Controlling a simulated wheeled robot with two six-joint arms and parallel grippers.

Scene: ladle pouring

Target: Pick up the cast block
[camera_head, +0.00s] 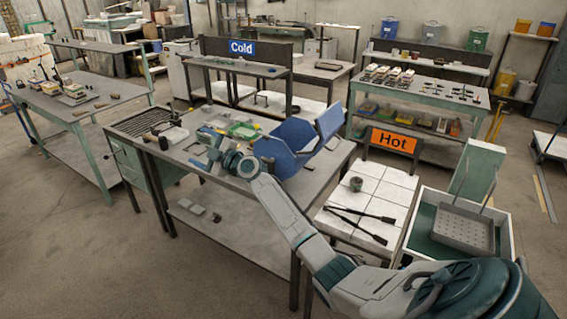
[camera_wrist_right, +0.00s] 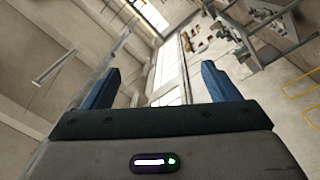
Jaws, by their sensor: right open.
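I cannot single out the cast block with certainty in either view. Small pieces and a green tray (camera_head: 243,130) lie on the middle workbench (camera_head: 210,165), too small to name surely. My left gripper is in neither view.
The orange Hot sign (camera_head: 393,141) stands by a white tiled table (camera_head: 375,180) with a small pot (camera_head: 356,183) and dark tools. A perforated basket (camera_head: 465,229) sits at the right. The blue Cold sign (camera_head: 242,47) is behind. A left bench (camera_head: 120,88) holds boxes and tools.

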